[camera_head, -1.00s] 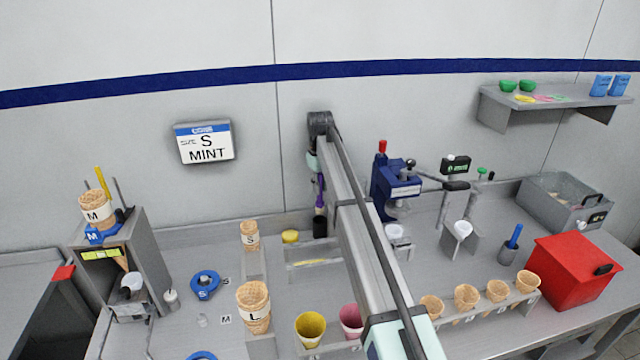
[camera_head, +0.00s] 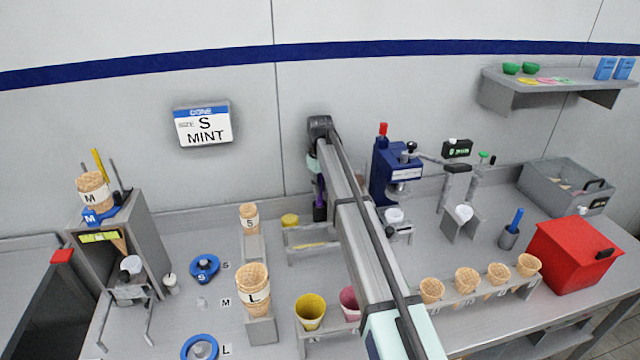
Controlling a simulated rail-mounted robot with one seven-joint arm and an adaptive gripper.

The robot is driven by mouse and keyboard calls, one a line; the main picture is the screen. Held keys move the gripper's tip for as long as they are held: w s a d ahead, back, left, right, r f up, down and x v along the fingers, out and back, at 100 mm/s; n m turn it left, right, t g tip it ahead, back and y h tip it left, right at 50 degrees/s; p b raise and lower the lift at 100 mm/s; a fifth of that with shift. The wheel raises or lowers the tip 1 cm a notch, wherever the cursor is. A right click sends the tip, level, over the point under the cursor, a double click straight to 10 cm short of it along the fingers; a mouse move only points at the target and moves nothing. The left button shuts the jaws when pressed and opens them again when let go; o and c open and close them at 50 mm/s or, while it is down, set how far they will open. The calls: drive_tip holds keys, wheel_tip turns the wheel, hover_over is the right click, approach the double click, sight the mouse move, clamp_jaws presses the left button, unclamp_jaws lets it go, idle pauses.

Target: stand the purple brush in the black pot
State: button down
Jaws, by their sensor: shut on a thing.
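The purple brush (camera_head: 319,191) hangs upright below my gripper (camera_head: 317,174), near the back wall. My gripper is shut on its upper part, and my arm hides much of the grip. The black pot (camera_head: 320,214) stands on the counter directly below the brush. The brush's lower end overlaps the pot's mouth in this view. I cannot tell how deep inside the pot it is, or whether it touches the pot.
A yellow round item (camera_head: 290,220) sits just left of the pot. A grey tray (camera_head: 300,258) lies in front of it. A blue press (camera_head: 396,172) stands to the right, beyond my arm. A cone marked S (camera_head: 249,218) stands to the left.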

drive_tip(key=shift+f, duration=0.3)
drive_tip(key=c, duration=1)
unclamp_jaws()
wheel_tip(320, 180, up, 12)
drive_tip(key=shift+r, duration=0.1)
